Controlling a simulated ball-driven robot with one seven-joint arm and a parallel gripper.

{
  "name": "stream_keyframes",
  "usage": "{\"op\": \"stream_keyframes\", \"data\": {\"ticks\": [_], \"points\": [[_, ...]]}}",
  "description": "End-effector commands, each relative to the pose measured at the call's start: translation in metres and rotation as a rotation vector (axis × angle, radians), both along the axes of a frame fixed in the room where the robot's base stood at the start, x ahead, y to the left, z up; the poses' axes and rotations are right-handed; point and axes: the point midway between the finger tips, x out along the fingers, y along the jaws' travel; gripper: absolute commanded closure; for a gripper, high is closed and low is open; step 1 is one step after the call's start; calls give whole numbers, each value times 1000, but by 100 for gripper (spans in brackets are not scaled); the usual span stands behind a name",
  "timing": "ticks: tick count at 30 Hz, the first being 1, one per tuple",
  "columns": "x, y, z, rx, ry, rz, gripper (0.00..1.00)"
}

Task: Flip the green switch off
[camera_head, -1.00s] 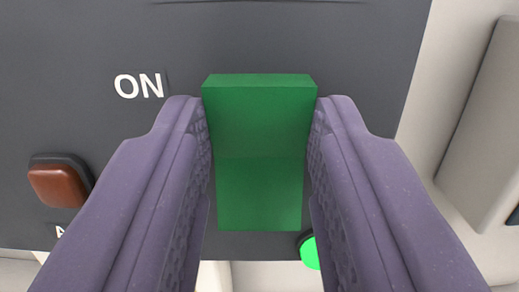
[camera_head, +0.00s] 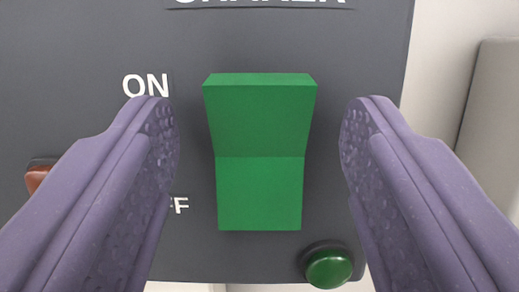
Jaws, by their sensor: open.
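The green switch (camera_head: 260,160) is a rocker on a dark grey panel (camera_head: 260,48), in the middle of the view. Its upper half stands out with a visible top face, and its lower half lies flatter. "ON" is printed to the left of its upper half, and a partly hidden label ending in "F" is beside its lower half. My gripper (camera_head: 258,125) is open, with one purple finger on each side of the switch. Clear gaps separate both fingers from it.
A round green button (camera_head: 328,267), now dark, sits below right of the switch. A red-brown button (camera_head: 38,175) is at the left, partly behind the left finger. A grey block (camera_head: 490,110) stands at the right beyond the panel's edge.

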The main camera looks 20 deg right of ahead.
Motion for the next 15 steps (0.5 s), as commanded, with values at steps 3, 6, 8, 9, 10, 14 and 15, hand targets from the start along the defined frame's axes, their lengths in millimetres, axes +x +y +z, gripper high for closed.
{"op": "stream_keyframes", "data": {"ticks": [3, 6, 8, 9, 10, 14, 15], "points": [[-1, 0, -1, 0, 0, 0, 38], [-10, 1, -6, 1, 0, -2, 38], [-19, 4, -10, 0, -1, -2, 38], [-27, 6, -13, -1, -2, -3, 38], [-32, 8, -15, 0, -2, -2, 38], [-54, 15, -21, 0, -2, -1, 38], [-59, 16, -23, 0, -1, -1, 38]]}}
